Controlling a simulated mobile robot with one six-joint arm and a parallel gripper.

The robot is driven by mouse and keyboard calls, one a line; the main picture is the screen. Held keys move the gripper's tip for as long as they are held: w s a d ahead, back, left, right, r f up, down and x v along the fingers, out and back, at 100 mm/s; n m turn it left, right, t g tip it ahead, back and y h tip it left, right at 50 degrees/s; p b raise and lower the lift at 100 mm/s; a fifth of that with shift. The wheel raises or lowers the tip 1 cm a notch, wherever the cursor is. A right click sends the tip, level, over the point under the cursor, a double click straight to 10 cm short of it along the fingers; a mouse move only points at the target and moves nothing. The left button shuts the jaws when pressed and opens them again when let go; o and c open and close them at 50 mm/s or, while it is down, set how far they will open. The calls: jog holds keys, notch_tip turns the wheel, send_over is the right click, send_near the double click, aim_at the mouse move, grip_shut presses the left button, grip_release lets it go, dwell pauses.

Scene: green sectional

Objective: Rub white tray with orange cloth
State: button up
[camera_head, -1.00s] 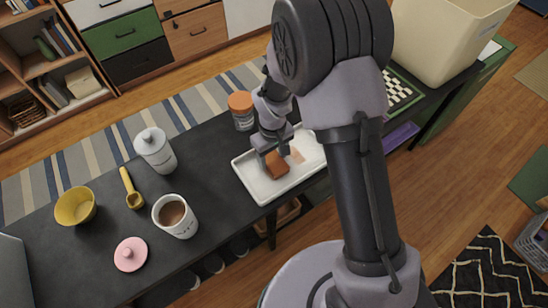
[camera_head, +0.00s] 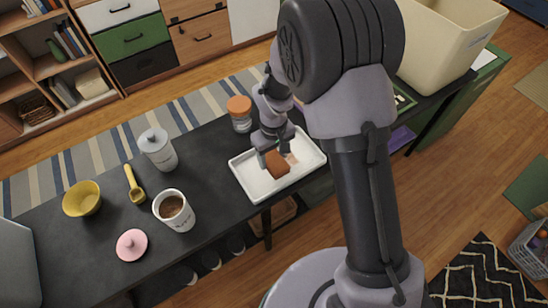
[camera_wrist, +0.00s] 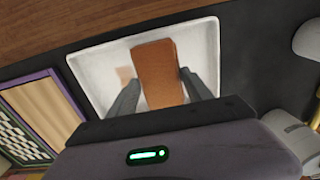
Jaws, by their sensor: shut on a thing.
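The white tray (camera_head: 247,180) lies on the dark table, and its rim also shows in the wrist view (camera_wrist: 90,78). The orange cloth (camera_head: 277,165) is a folded brown-orange block at the tray. My gripper (camera_head: 275,155) is above the tray and shut on the cloth. In the wrist view, the cloth (camera_wrist: 158,72) sits between the two fingers of my gripper (camera_wrist: 158,88). A pale orange-brown patch (camera_head: 292,159) shows on the tray floor beside the cloth. I cannot tell whether the cloth touches the tray floor.
An orange-lidded jar (camera_head: 240,114) stands close behind the tray. To the left are a white canister (camera_head: 158,150), a mug (camera_head: 175,211), a yellow scoop (camera_head: 134,186), a yellow bowl (camera_head: 82,199) and a pink lid (camera_head: 131,245). A large cream bin (camera_head: 440,45) stands right.

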jog(key=shift+r+p, duration=0.9)
jog(key=shift+r, duration=0.6)
jog(key=shift+f, duration=0.1)
